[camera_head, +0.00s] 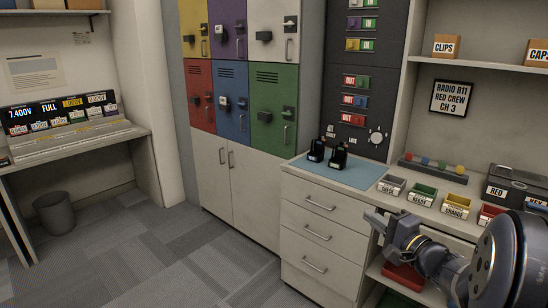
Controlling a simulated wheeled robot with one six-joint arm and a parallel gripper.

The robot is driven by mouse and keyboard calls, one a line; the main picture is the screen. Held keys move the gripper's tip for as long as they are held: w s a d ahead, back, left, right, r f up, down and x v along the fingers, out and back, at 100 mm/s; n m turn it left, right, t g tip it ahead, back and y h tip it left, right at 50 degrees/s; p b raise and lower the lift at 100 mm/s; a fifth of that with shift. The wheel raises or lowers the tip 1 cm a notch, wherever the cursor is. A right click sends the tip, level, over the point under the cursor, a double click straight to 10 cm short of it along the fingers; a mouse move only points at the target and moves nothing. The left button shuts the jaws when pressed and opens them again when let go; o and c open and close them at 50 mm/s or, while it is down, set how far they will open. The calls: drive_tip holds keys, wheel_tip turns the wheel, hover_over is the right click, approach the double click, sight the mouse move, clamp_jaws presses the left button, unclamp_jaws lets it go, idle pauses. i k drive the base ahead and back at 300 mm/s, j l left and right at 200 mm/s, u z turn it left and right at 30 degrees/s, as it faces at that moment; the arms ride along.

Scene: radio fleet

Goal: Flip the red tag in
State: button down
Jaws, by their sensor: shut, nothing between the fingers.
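A dark tag board (345,60) stands on the back wall above the counter. Its lowest tag row, the red tag (359,119), has a red right part beside a red face reading OUT. Two rows above it also read OUT, one with a blue part (362,101) and one with a green part (363,82). My gripper (377,222) is at the lower right, in front of the counter drawers, well below and apart from the board. It is shut and empty.
Two black radios (338,156) stand on a blue mat (352,175) on the counter. Small labelled bins (422,196) and a black key box (516,184) line the counter to the right. A sign (452,97) reads RADIO R11 RED CREW CH 3.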

sight(358, 121)
drive_tip(key=i+z, duration=0.15)
drive_tip(key=i, duration=0.4)
drive_tip(key=i+j+z, duration=0.15)
drive_tip(key=i, duration=0.4)
drive_tip(key=i+j+z, duration=0.15)
drive_tip(key=i, duration=0.4)
drive_tip(key=i+j+z, duration=0.15)
drive_tip(key=i+j, duration=0.15)
drive_tip(key=i, duration=0.25)
drive_tip(key=i+z, duration=0.2)
drive_tip(key=i, duration=0.1)
